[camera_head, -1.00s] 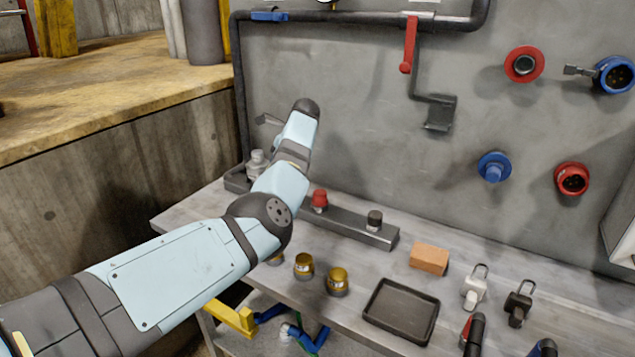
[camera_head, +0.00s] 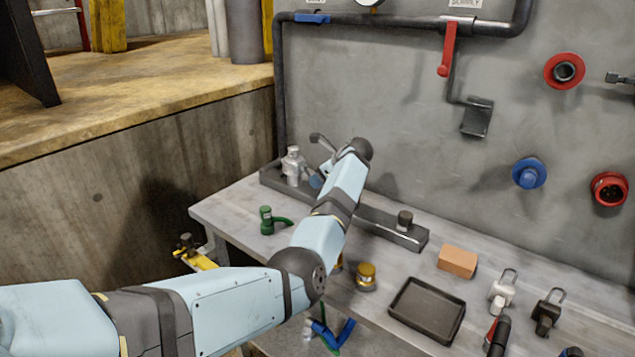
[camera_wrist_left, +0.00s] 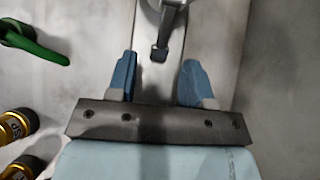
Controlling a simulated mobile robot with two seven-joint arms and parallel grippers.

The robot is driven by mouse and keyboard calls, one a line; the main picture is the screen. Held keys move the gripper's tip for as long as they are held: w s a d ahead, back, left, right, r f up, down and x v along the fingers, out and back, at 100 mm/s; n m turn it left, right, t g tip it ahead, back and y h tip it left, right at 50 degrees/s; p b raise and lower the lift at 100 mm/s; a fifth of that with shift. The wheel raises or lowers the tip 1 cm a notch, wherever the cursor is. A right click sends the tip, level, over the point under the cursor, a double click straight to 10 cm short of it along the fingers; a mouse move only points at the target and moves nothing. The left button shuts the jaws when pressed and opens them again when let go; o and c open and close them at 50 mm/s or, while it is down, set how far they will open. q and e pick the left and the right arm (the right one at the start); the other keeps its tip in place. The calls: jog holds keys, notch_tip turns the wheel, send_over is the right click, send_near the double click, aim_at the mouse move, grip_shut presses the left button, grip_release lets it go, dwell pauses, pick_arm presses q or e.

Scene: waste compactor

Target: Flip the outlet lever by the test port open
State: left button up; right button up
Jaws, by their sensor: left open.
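In the left wrist view, a metal fitting (camera_wrist_left: 168,8) has a short lever with a dark tip (camera_wrist_left: 160,52) pointing down between my fingers. My left gripper (camera_head: 317,179) is beside the fitting, mostly hidden by my arm. In the left wrist view it (camera_wrist_left: 161,80) is open, with its blue fingers apart and nothing gripped. I cannot read which part is the test port. My right gripper is not in view.
A green-handled valve (camera_head: 267,220) and a brass cap (camera_head: 365,277) stand near the front edge. A black tray (camera_head: 427,311), an orange block (camera_head: 457,262) and padlocks lie further right. Blue (camera_head: 312,18) and red (camera_head: 448,50) handles sit on the wall pipe.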

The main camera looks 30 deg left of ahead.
pick_arm(q)
jog(key=shift+x, duration=1.2)
grip_shut()
